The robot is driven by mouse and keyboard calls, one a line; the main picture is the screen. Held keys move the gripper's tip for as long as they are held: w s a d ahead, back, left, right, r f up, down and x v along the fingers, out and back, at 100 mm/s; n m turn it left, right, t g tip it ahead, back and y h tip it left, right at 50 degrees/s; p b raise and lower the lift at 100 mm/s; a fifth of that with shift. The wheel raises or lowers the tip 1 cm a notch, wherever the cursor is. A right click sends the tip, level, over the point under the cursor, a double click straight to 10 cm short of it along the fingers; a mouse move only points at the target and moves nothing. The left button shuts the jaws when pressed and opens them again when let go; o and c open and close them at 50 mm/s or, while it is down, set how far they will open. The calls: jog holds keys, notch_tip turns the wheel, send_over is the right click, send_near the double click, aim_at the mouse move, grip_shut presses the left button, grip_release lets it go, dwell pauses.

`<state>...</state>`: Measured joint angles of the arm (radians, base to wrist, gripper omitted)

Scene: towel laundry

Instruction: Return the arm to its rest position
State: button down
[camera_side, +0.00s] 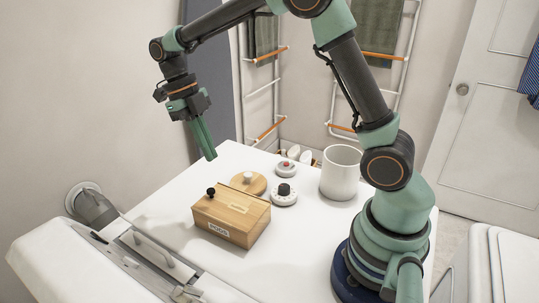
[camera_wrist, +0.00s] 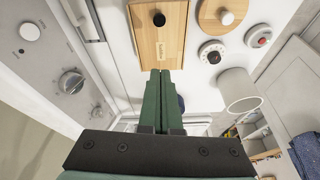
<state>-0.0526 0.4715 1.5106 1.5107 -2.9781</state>
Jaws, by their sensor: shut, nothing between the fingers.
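My arm stands on its round base at the right of the white table (camera_side: 165,222) in the side view. It arches over to the left. My gripper (camera_side: 211,156) hangs at the far left, with its green fingers pointing down and a little to the right. It is in the air above the table's far left edge, holding nothing. In the wrist view my gripper (camera_wrist: 157,74) shows its two green fingers side by side and closed together. No towel is in the fingers.
A wooden box (camera_side: 232,217) with a black knob sits mid-table. Near it are a round wooden lid (camera_side: 248,182), a black-knobbed dial (camera_side: 284,195), a red-button device (camera_side: 286,168) and a white bin (camera_side: 341,173). Towel racks (camera_side: 383,55) stand behind. A white machine (camera_side: 85,262) is front left.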

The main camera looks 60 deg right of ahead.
jog(key=s+r+m+t, duration=0.2)
jog(key=s+m+t, duration=0.1)
jog(key=m, duration=0.8)
jog(key=s+d+r+m+t, duration=0.1)
jog(key=s+r+m+t, duration=0.1)
jog(key=m, duration=1)
jog(key=s+d+r+m+t, duration=0.1)
jog(key=s+m+t, duration=0.3)
jog(key=m, duration=0.7)
jog(key=shift+s+r+m+t, duration=0.3)
jog(key=shift+s+r+m, duration=0.1)
jog(key=shift+s+r, duration=0.4)
